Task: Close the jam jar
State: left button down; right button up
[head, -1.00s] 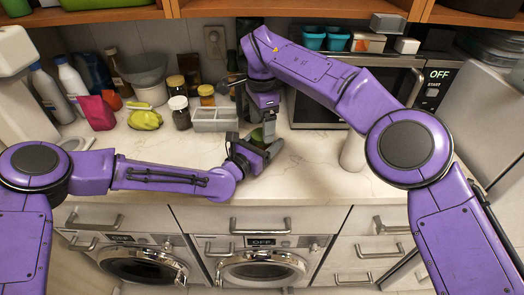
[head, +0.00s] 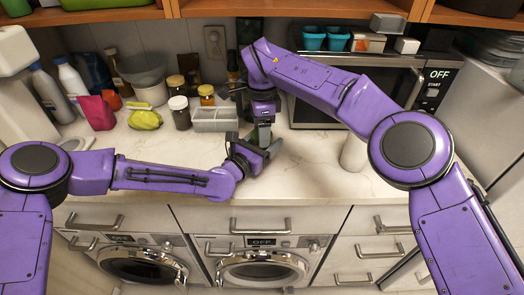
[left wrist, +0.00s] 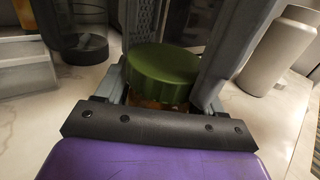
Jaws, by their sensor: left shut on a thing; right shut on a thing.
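The jam jar (left wrist: 146,101) shows as a small strip of amber glass low between the fingers of my left gripper (head: 262,152), which is shut on it above the counter's front part. The green lid (left wrist: 163,74) is right over the jar's mouth. It also shows as a bit of green (head: 265,135) in the head view. My right gripper (head: 263,127) points down from above and is shut on the lid, its grey fingers on either side of it. Whether the lid sits fully down on the jar I cannot tell; the fingers hide most of the jar.
Several jars (head: 180,112), a grey divided tray (head: 215,125) and a yellow-green bag (head: 145,118) stand at the back left. A microwave (head: 318,107) is at the back right. A white cylinder (head: 354,152) stands right of my grippers. The counter front (head: 320,180) is clear.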

jog(key=shift+m, duration=0.5)
jog(key=o, duration=1.2)
jog(key=shift+c, duration=0.2)
jog(key=shift+s+a, duration=0.1)
jog(key=shift+r, duration=2.35)
